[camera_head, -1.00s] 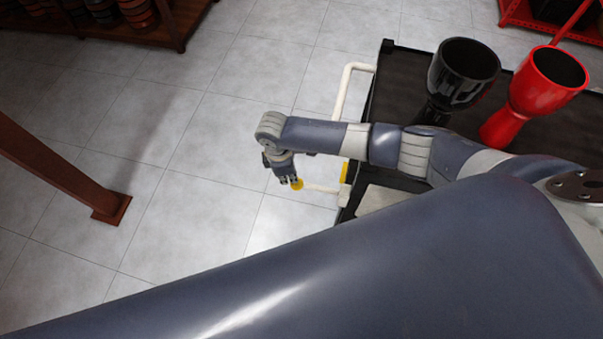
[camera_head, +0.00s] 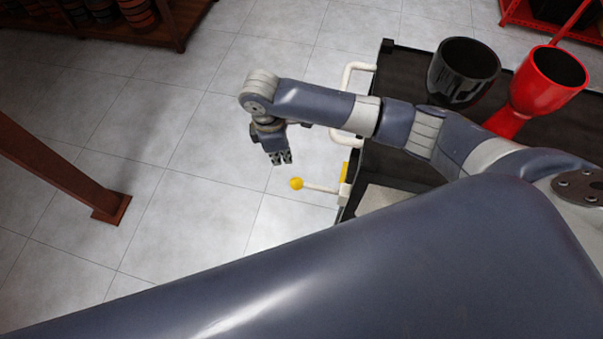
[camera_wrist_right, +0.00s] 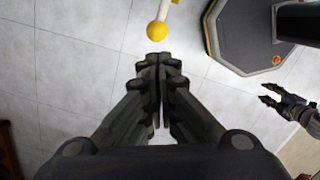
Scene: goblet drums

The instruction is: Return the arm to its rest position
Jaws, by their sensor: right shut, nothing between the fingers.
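My right arm reaches left across the cart in the head view. Its right gripper (camera_head: 281,159) points down over the floor left of the cart. In the right wrist view my right gripper (camera_wrist_right: 159,59) has its fingertips together with nothing between them. A yellow ball knob (camera_head: 296,184) on a white rod sticks out from the cart's side, just below the gripper in the head view. The knob also shows ahead of the fingertips in the right wrist view (camera_wrist_right: 157,31), apart from them. My left gripper (camera_wrist_right: 280,98) shows at the right wrist view's right edge, its fingers apart.
The dark cart (camera_head: 400,67) has a white handle (camera_head: 347,95) and carries a black goblet drum (camera_head: 459,72) and a red goblet drum (camera_head: 538,88). A brown post (camera_head: 60,172) stands left, a drum shelf (camera_head: 178,22) behind. The floor between is clear.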

